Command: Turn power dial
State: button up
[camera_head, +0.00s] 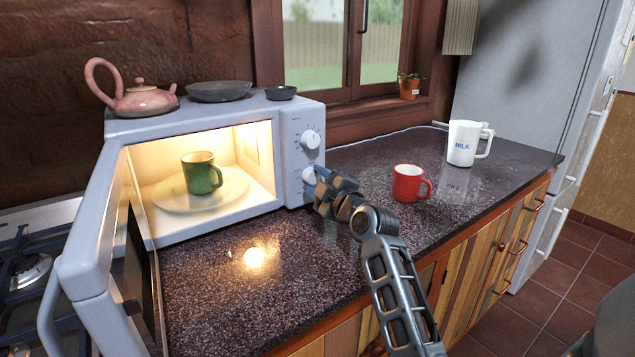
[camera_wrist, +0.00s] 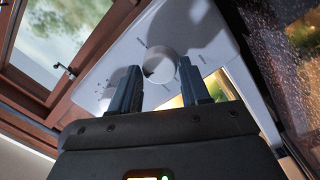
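The white microwave (camera_head: 220,108) stands on the counter with its door (camera_head: 85,250) swung open and its inside lit. Its right panel carries two white dials, an upper dial (camera_head: 310,139) and a lower dial (camera_head: 308,175). My gripper (camera_head: 318,183) is in front of the panel, at the lower dial's height. In the wrist view the lower dial (camera_wrist: 158,66) appears between my two spread fingers, and the upper dial (camera_wrist: 106,94) lies left of them. The fingers are open. I cannot tell whether they touch the dial. Which dial sets power is not readable.
A green mug (camera_head: 201,173) stands on the plate (camera_head: 225,190) inside. A pink teapot (camera_head: 143,101) and dark dishes sit on top. A red mug (camera_head: 407,184) and a white milk jug (camera_head: 464,144) stand right of my gripper. The front counter is clear.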

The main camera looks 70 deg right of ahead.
jog(key=c, duration=0.6)
jog(key=m+p, duration=0.1)
jog(key=m, duration=0.5)
jog(key=shift+r+m+y, duration=0.15)
jog(key=shift+m+y, duration=0.15)
jog(key=m+p, duration=0.1)
jog(key=m, duration=0.3)
jog(key=shift+s+d+y, duration=0.1)
jog(key=shift+y, duration=0.2)
jog(key=shift+m+p, duration=0.5)
jog(key=shift+m, duration=0.8)
jog(key=o, duration=1)
